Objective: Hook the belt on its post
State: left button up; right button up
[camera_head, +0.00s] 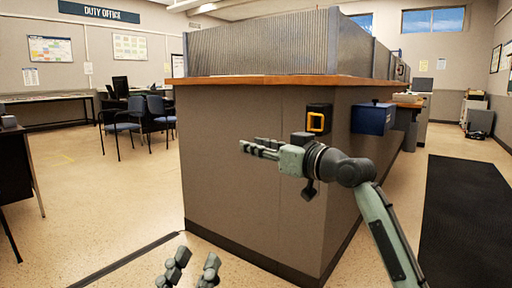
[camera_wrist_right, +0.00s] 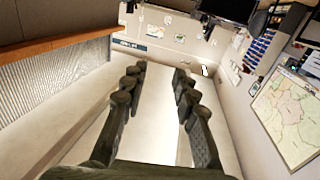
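A black wall unit with a yellow square frame (camera_head: 316,122) is fixed to the counter's side panel, just under the wooden top. I cannot make out a loose belt or a post in either view. My right gripper (camera_head: 258,149) is in front of the counter, to the left of and lower than the black unit, fingers pointing left. In the right wrist view (camera_wrist_right: 158,76) its fingers are apart with nothing between them. My left gripper (camera_head: 193,266) shows only as two separated fingers at the bottom edge, with nothing visible between them.
The counter (camera_head: 235,160) fills the middle. Chairs (camera_head: 122,130) stand back left, and a dark desk (camera_head: 15,170) is at the left edge. A black mat (camera_head: 465,215) lies at right. Floor at left is open.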

jog(key=shift+w+a, duration=0.2)
jog(key=shift+c, duration=0.3)
grip_shut()
jog(key=c, duration=0.6)
grip_release()
jog(key=o, duration=0.7)
jog(key=shift+c, duration=0.2)
